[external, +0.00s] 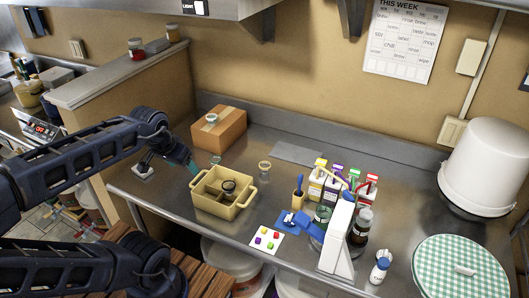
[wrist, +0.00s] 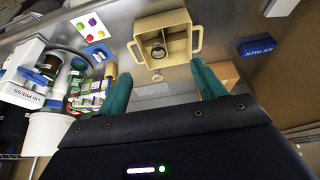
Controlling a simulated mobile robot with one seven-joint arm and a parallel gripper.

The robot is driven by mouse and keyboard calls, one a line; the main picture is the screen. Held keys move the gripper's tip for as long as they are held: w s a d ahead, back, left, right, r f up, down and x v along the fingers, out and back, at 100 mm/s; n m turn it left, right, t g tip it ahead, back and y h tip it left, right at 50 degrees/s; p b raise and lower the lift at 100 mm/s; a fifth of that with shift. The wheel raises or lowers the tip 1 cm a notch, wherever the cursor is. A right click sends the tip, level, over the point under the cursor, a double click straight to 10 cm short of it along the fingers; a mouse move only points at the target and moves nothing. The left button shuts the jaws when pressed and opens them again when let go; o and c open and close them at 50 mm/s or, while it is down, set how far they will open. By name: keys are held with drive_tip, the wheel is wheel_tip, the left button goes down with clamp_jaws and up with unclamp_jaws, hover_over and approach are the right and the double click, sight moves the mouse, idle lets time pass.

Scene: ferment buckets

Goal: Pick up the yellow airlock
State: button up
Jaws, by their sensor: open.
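A small yellow piece (external: 264,231) lies on a white card (external: 282,252) with red, green and purple pieces, near the front edge of the steel counter. It may be the yellow airlock, but it is too small to be sure. The card (wrist: 104,20) also shows at the upper left of the wrist view. My gripper (external: 191,164) is above the counter's left part, left of and behind the tan caddy (external: 237,211), well apart from the card. In the wrist view my gripper (wrist: 162,88) has its teal fingers spread with nothing held between them.
The caddy has compartments with a dark round item inside. A cardboard box (external: 222,134) stands behind it. Several small cartons (external: 316,187), a dark bottle (external: 361,226) and a white press (external: 338,240) crowd the right. A white bucket (external: 485,165) stands further right. Counter between box and cartons is mostly clear.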

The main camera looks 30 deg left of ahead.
drive_tip(key=shift+w, duration=0.1)
drive_tip(key=w+d+f+n+g+h, duration=0.1)
drive_tip(key=w+f+n, duration=0.2)
drive_tip(key=w+n, duration=0.5)
drive_tip(key=w+d+f+n+h, duration=0.1)
drive_tip(key=w+d+f+n, duration=0.2)
drive_tip(key=w, duration=0.9)
drive_tip(key=w+f+n+g+h, duration=0.15)
drive_tip(key=w+f+n, duration=0.35)
drive_tip(key=w, duration=0.5)
drive_tip(key=w+d+f+n, duration=0.1)
drive_tip(key=w+f+n, duration=0.1)
drive_tip(key=w+f, duration=0.2)
drive_tip(key=w+d+f+n, duration=0.1)
drive_tip(key=w+f+n, duration=0.2)
drive_tip(key=f, duration=0.6)
drive_tip(key=w+d+f+n, duration=0.1)
drive_tip(key=w+f+n, duration=0.1)
drive_tip(key=w+f, duration=0.2)
drive_tip(key=shift+w+d+f+n, duration=0.15)
drive_tip(key=shift+f+n, duration=0.05)
drive_tip(key=shift+f, duration=0.55)
drive_tip(key=shift+w+d+f+n, duration=0.1)
drive_tip(key=shift+w+f+n, duration=0.1)
drive_tip(key=shift+f, duration=0.55)
drive_tip(key=shift+h, duration=0.25)
drive_tip(key=c, duration=1)
